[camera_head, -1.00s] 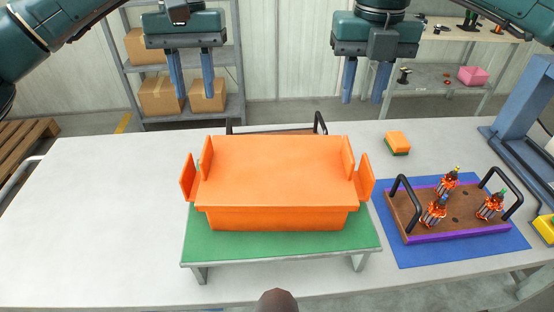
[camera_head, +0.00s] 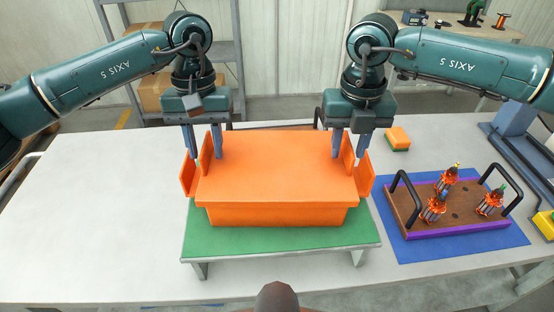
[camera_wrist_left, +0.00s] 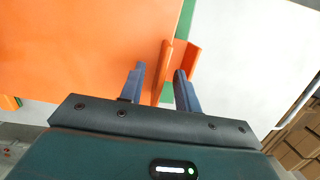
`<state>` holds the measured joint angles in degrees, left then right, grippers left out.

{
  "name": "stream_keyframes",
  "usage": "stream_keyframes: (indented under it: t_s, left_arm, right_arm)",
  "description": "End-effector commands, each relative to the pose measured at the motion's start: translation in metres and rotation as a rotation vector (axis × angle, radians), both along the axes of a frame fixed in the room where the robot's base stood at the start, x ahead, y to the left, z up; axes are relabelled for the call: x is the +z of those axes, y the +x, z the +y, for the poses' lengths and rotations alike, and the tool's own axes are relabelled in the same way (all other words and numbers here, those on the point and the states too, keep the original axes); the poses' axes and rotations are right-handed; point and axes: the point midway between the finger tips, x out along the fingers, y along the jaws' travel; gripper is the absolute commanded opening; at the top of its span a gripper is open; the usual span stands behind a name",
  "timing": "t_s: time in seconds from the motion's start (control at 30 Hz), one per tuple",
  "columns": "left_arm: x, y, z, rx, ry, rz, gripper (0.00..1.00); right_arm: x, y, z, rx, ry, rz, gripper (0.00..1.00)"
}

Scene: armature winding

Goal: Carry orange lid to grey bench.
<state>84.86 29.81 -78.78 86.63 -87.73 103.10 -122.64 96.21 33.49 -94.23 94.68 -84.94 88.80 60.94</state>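The orange lid (camera_head: 275,165) sits on an orange box (camera_head: 280,217), which stands on a green-topped stand on the grey bench (camera_head: 90,220). Upright orange tabs rise at the lid's left and right ends. My left gripper (camera_head: 204,157) is open, with its fingers on either side of the left tabs' upper area; the left wrist view shows the fingers (camera_wrist_left: 158,85) apart with an orange tab (camera_wrist_left: 163,72) between them. My right gripper (camera_head: 349,154) is open at the right tabs, its fingers around the inner tab's top. I cannot tell whether either touches.
A blue mat (camera_head: 455,248) with a wooden tray (camera_head: 430,222) holding several wound armatures lies at right. An orange-and-green sponge-like block (camera_head: 398,138) lies behind it. The bench's left side is clear. A dark-handled tray is partly hidden behind the box.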

Motion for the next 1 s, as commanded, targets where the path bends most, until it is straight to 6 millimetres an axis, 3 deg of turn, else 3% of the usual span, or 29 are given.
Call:
stream_keyframes:
  t_s: [0.37, 0.77, 1.0]
  left_arm:
    - [-0.0049, -0.0007, 0.0001, 0.0, -0.001, 0.0, 0.33]
    - [-0.0045, -0.0007, 0.0, 0.0, -0.001, 0.0, 0.01]
    - [-0.0044, -0.0007, 0.0, 0.0, -0.001, 0.0, 0.0]
  right_arm:
    - [-0.0049, 0.0, -0.0001, 0.0, 0.0, 0.0, 0.33]
    - [-0.0045, 0.0001, -0.0001, 0.0, 0.0, 0.0, 0.01]
    - [-0.0044, 0.0001, -0.0001, 0.0, 0.0, 0.0, 0.0]
